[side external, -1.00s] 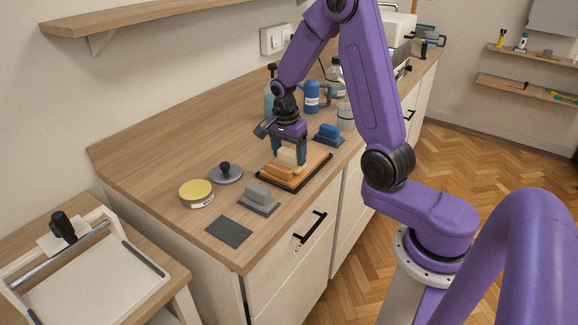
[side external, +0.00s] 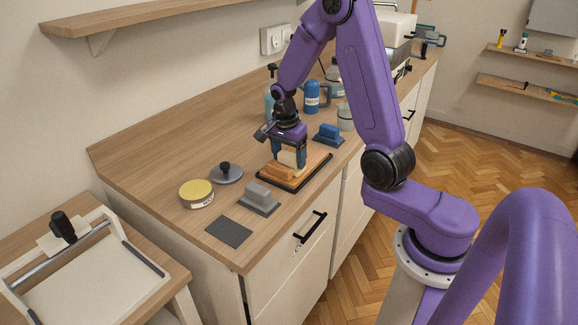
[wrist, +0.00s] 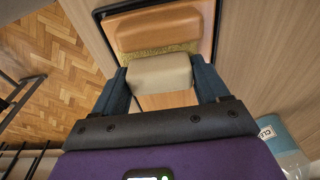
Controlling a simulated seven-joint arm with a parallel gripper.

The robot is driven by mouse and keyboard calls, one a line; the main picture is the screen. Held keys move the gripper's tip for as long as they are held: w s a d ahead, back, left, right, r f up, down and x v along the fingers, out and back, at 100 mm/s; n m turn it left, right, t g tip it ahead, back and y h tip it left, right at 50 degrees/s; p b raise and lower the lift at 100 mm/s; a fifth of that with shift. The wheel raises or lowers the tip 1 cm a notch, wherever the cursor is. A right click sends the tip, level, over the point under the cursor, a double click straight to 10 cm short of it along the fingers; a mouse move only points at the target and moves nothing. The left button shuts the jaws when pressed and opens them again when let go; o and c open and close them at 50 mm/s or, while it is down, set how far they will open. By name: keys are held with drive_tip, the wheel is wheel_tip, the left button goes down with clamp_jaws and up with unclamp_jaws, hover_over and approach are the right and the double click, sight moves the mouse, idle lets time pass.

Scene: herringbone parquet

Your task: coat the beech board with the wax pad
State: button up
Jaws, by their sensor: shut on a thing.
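The beech board (side external: 312,162) lies in a black-edged holder on the counter, and it also shows in the wrist view (wrist: 135,17). My gripper (side external: 290,161) is shut on the cream grip of the wax pad (wrist: 160,75), low over the board. The fingers sit on both sides of the grip. A yellowish, rough strip (wrist: 178,49) shows along the pad's far edge. A rounded orange-brown block (wrist: 158,29) sits just beyond it, also visible in the side view (side external: 277,173). The pad's underside is hidden, so exact contact is unclear.
An open yellow tin (side external: 196,190) and a grey lid with a black knob (side external: 226,173) stand left of the board. A grey block (side external: 259,197) and dark sheet (side external: 229,231) lie nearer the front edge. A blue block (side external: 328,133) and bottles stand behind.

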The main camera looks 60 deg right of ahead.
drive_tip(key=shift+d, duration=0.15)
drive_tip(key=shift+d, duration=3.3)
drive_tip(key=shift+d, duration=3.4)
drive_tip(key=shift+a, duration=3.45)
drive_tip(key=shift+a, duration=3.4)
